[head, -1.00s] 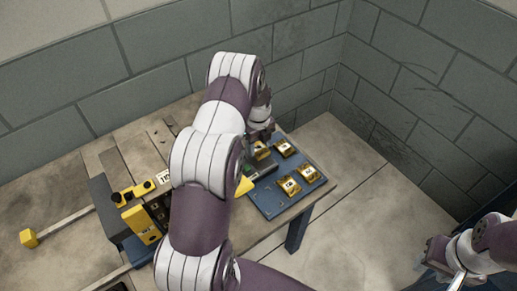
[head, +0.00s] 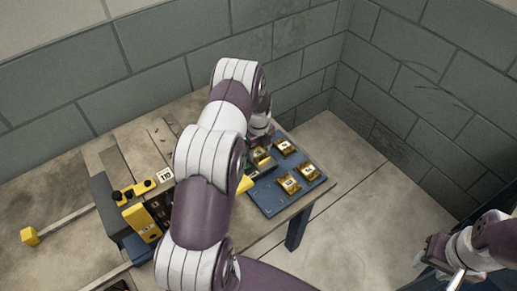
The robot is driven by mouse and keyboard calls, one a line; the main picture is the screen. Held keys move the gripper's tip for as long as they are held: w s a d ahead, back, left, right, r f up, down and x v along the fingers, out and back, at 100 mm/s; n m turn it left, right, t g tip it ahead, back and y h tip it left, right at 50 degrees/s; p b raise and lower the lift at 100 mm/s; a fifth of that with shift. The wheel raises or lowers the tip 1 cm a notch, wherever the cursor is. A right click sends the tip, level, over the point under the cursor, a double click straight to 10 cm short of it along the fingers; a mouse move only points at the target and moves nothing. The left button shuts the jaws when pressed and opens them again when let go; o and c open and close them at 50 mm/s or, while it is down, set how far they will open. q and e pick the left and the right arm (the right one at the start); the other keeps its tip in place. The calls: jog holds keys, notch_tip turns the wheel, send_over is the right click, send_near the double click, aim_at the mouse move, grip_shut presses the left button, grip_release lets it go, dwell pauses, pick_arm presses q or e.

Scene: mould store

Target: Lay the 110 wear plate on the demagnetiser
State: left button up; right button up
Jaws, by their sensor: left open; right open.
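A white label reading 110 (head: 165,174) shows on the left part of the bench, beside my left arm. Gold-coloured plates with pale labels lie on a blue board (head: 268,203): one at the back (head: 285,147), one at the right (head: 309,172), one in front (head: 289,185). Their numbers are too small to read. My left gripper (head: 260,144) is open over the board's back left, close to another gold piece (head: 262,158); its fingertips are mostly hidden. My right gripper (head: 440,262) is open and empty at the lower right. I cannot tell which thing is the demagnetiser.
A dark grey unit with yellow parts (head: 142,222) stands on the bench (head: 255,232) at the left, partly behind my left arm. A yellow-ended bar (head: 30,236) sticks out at far left. Block walls close the back and right. The floor right of the bench is clear.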

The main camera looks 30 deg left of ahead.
aim_at(259, 153)
pick_arm(q)
notch_tip(259, 153, up, 11)
jog(key=b, duration=0.2)
jog(key=s+d+r+n, duration=0.4)
jog(key=s+d+n, duration=0.4)
jog(key=s+n, duration=0.2)
jog(key=s+d+r+n+t, duration=0.1)
jog(key=s+d+r+n, duration=0.3)
jog(key=s+d+n, duration=0.3)
jog(key=s+n, duration=0.3)
jog(key=n, duration=0.2)
jog(key=shift+d, duration=0.4)
jog(key=shift+r, duration=0.1)
